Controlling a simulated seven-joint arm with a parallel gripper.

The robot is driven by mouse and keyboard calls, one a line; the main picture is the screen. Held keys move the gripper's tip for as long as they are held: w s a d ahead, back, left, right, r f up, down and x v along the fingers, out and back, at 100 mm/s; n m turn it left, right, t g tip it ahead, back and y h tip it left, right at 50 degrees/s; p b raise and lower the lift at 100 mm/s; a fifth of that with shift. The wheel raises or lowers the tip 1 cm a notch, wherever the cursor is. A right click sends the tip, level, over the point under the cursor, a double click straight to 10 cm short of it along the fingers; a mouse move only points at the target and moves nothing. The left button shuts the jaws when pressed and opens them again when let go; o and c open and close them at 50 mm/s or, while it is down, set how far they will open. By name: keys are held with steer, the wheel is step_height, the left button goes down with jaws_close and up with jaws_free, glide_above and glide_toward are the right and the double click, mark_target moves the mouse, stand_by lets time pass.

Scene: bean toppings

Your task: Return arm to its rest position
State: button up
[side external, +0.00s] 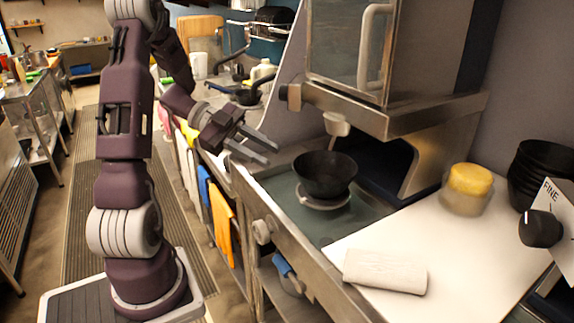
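My gripper (254,150) is at the end of my raised arm, left of the counter. Its two fingers point right and are spread apart, with nothing visible between them. A black bowl (325,175) sits to the right of the fingertips, on a round light base on the green work surface. The fingers are apart from the bowl. The bowl's inside is dark and I cannot tell what it holds.
A white board (470,262) holds a white rolled cloth (385,271) and a jar with a yellow lid (467,189). Stacked black bowls (535,172) stand at the right. A steel machine (395,95) overhangs the counter. Coloured towels (222,225) hang on the counter front.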

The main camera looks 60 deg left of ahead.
steer(key=shift+s+a+r, duration=0.2)
steer(key=shift+s+a, duration=0.1)
steer(key=shift+a, duration=0.05)
